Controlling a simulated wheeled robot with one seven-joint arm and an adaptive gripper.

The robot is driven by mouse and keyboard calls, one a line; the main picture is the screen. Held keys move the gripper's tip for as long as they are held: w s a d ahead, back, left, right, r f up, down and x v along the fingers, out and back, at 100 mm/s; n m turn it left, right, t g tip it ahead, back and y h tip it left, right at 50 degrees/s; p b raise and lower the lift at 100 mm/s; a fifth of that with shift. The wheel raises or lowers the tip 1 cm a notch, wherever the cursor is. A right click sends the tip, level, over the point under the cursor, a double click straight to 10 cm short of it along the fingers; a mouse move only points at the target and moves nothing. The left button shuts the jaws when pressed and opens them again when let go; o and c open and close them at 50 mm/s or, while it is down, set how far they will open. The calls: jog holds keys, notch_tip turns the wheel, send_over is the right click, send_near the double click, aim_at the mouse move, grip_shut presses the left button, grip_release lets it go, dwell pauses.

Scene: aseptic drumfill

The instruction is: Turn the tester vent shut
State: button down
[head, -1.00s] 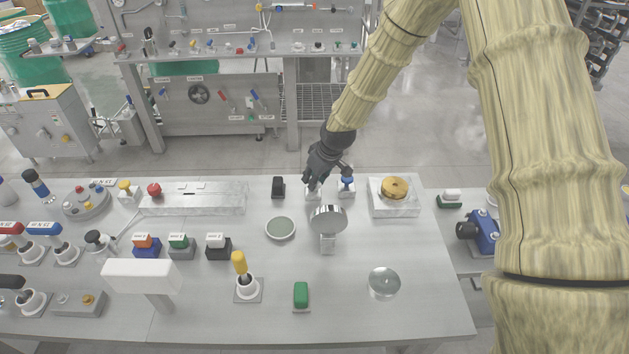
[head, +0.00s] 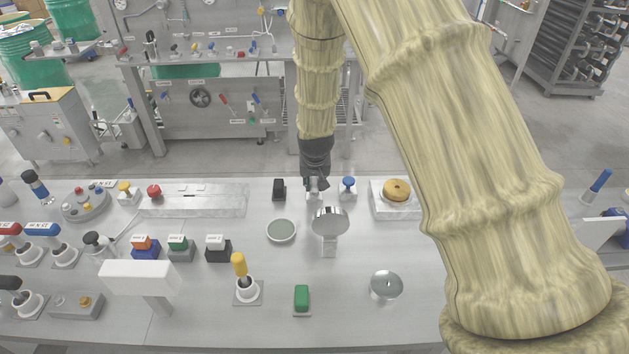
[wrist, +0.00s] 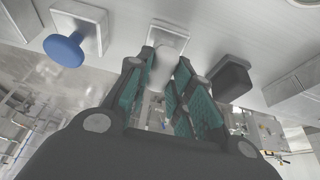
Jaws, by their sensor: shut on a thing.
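A small white knob (wrist: 162,66) on a pale square base stands at the back edge of the bench, left of a blue knob (head: 348,185) in the head view. I see no readable label saying which of them is the tester vent. My gripper (head: 315,184) is at the white knob, coming from the bench's far side. In the wrist view my gripper (wrist: 166,84) has its green-padded fingers on both sides of the white knob, shut on it. The blue knob also shows at upper left there (wrist: 64,49). The fingers partly hide the white knob.
A black block (head: 279,189) stands close left of the white knob. A round mirror-like disc on a stand (head: 329,222) is in front. A brass-coloured round part (head: 397,190) sits on a block to the right. The bench's front right is mostly clear.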

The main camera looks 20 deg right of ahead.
jog(key=shift+r, duration=0.1)
dwell(0.3)
jog(key=c, duration=1.3)
grip_release()
jog(key=shift+o, duration=0.2)
jog(key=v, duration=1.1)
jog(key=shift+s+r, duration=0.25)
jog(key=shift+r, duration=0.1)
